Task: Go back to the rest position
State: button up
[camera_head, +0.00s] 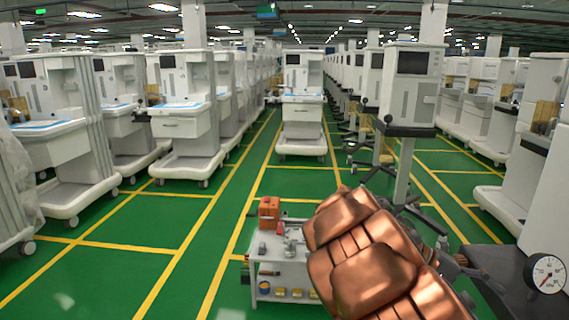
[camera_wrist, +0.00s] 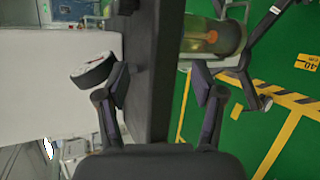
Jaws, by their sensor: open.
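My gripper (camera_wrist: 164,88) is open in the wrist view, its two dark fingers wide apart. Nothing is held between them. A dark slab edge (camera_wrist: 152,60) runs behind the gap between the fingers. A round white-faced gauge (camera_wrist: 92,72) shows just behind the left finger, apart from any grip; I cannot tell whether the finger touches it. In the head view a dial gauge (camera_head: 546,273) stands at the lower right. My copper-coloured arm fills the lower middle of the head view and hides most of the gripper area.
A small white work cart (camera_head: 285,272) with an orange box (camera_head: 269,212) stands left of my arm. Rows of white anaesthesia carts (camera_head: 301,105) line the hall. A clear cylinder (camera_wrist: 215,38) is beyond the right finger. The green floor (camera_head: 130,262) at left is open.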

jog(key=s+a+f+n+t+y, duration=0.1)
jog(key=s+a+f+t+y, duration=0.1)
jog(key=s+a+f+y, duration=0.6)
jog(key=s+a+f+n+t+y, duration=0.1)
jog(key=s+a+y, duration=0.3)
jog(key=s+a, duration=0.8)
notch_tip(320, 180, up, 21)
jog(key=s+p, duration=0.2)
jog(key=p, duration=1.8)
jog(key=shift+d+r+t, duration=0.15)
jog(key=shift+d+t, duration=0.25)
jog(key=shift+d, duration=0.05)
